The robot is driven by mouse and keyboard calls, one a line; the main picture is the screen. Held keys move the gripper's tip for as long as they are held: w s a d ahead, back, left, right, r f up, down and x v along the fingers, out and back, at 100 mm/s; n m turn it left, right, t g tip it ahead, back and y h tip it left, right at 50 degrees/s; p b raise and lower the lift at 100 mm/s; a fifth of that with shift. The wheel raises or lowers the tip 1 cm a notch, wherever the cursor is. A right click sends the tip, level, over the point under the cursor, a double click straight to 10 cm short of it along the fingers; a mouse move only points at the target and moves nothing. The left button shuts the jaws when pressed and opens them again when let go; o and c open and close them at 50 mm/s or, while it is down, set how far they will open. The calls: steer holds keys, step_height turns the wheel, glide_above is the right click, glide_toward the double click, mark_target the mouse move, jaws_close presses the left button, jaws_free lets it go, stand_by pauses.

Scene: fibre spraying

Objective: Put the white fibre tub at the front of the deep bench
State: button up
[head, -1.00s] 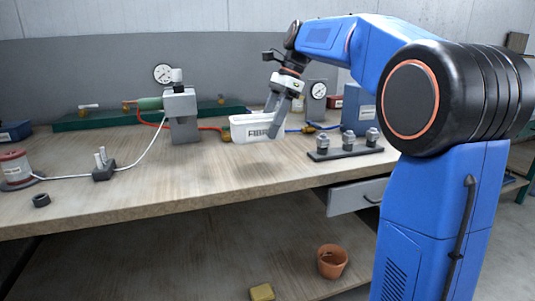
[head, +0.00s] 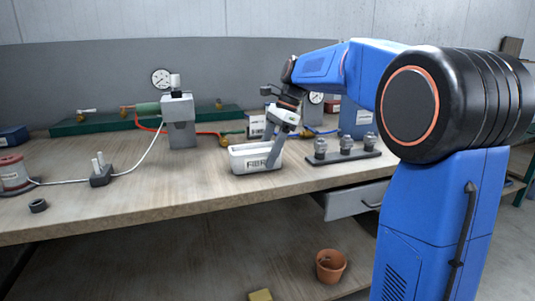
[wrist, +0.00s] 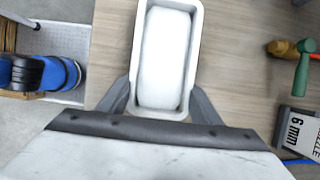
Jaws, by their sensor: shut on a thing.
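In the wrist view the tub (wrist: 191,60) sits between the two fingers (wrist: 160,100), with white fill inside. The deep bench (head: 130,205) has a pale wooden top, with a clear strip between the tub and its front edge.
A grey block fixture (head: 181,125) stands behind left of the tub. A dark rack with several metal fittings (head: 343,150) lies to the right. A white spool line and small black block (head: 101,174) are at left. A terracotta pot (head: 330,265) is on the lower shelf.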

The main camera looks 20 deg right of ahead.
steer(key=shift+f, duration=0.15)
steer(key=o, duration=1.2)
steer(key=shift+o, duration=0.2)
steer(key=v, duration=1.2)
steer(key=s+a+f+n+t+h, duration=0.1)
steer(key=s+f+n, duration=0.35)
steer(key=s, duration=0.45)
steer(key=s+a+f+n+t+h, duration=0.15)
steer(key=s+f+n, duration=0.3)
steer(key=s, duration=0.45)
steer(key=s+d+f+n+t+h, duration=0.1)
steer(key=s+f+n+t+h, duration=0.1)
steer(key=s+f+n, duration=0.7)
steer(key=shift+s+f, duration=3.45)
steer(key=shift+f, duration=1.2)
